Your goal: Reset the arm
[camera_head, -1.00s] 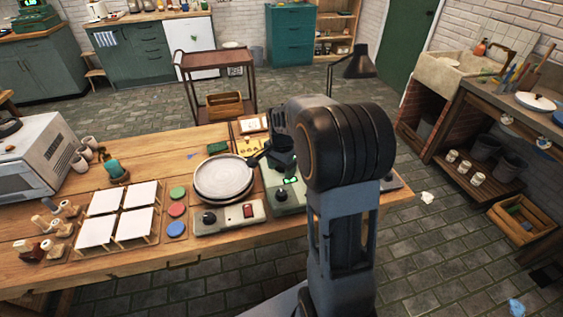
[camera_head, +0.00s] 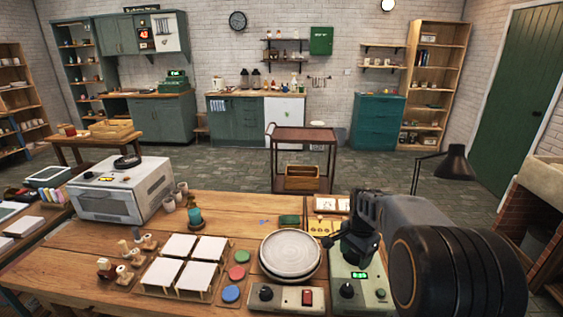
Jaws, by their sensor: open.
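My arm stands at the right front of the wooden table, folded, with its large black joint close to the camera. My gripper (camera_head: 330,241) is at the arm's end, just right of the round plate and above the table. It looks empty, though its fingers are small and dark here. The pale round plate (camera_head: 289,252) sits on the wheel unit with a control box (camera_head: 286,298) at its front. My gripper is close to the plate's right rim; I cannot tell whether they touch.
A scale-like device with a green display (camera_head: 359,285) stands under my arm. White tiles on racks (camera_head: 180,247), coloured discs (camera_head: 236,271) and a grey oven (camera_head: 122,189) are to the left. Open floor lies beyond the table.

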